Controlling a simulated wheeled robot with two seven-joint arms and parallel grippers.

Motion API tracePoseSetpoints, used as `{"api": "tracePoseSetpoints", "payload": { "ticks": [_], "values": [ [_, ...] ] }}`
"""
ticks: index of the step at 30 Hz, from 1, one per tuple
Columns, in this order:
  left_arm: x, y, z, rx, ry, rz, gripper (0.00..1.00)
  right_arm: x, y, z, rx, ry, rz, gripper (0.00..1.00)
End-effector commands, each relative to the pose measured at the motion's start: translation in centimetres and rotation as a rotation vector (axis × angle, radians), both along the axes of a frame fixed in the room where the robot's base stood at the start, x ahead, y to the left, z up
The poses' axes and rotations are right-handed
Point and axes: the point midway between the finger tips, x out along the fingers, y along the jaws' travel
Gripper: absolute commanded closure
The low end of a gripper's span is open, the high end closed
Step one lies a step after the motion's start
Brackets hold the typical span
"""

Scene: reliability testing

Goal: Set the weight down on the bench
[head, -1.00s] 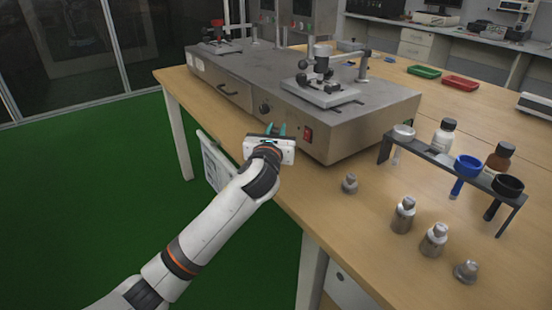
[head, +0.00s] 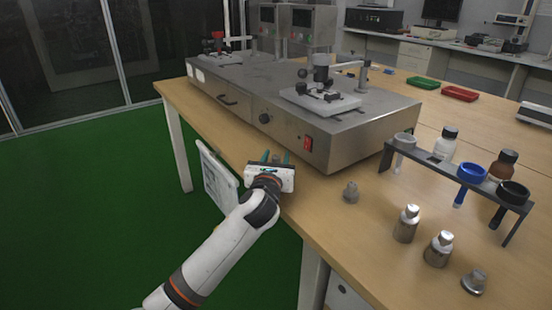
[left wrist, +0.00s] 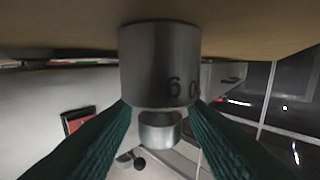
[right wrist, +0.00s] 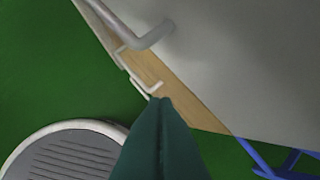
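A grey metal weight (left wrist: 158,60) with a broad marked body and a narrow knob fills the middle of the left wrist view, where the picture is upside down. Its base is at the wooden bench top (head: 335,215), seemingly resting on it. My left gripper (head: 276,157) is at the bench's near edge, in front of the steel machine. Its green fingers stand on both sides of the weight's knob, with gaps between, so it looks open around it. In the head view the weight is mostly hidden. My right gripper (right wrist: 160,103) is shut and empty over the floor, off the bench.
A steel machine (head: 340,140) stands just behind the left gripper. Several other weights, including a small one (head: 351,192), stand to the right. A rack (head: 470,178) with bottles and coloured cups is beyond them. Bare bench lies between gripper and small weight.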

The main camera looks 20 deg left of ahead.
Motion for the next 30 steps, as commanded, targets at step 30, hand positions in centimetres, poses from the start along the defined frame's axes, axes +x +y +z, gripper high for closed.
{"api": "tracePoseSetpoints", "payload": {
  "ticks": [30],
  "values": [
    [-11.2, -1.4, 0.3, 0.001, 0.001, -0.002, 0.57, -3.6, -1.0, 1.0, -0.037, 0.184, -0.015, 1.00]
  ]
}}
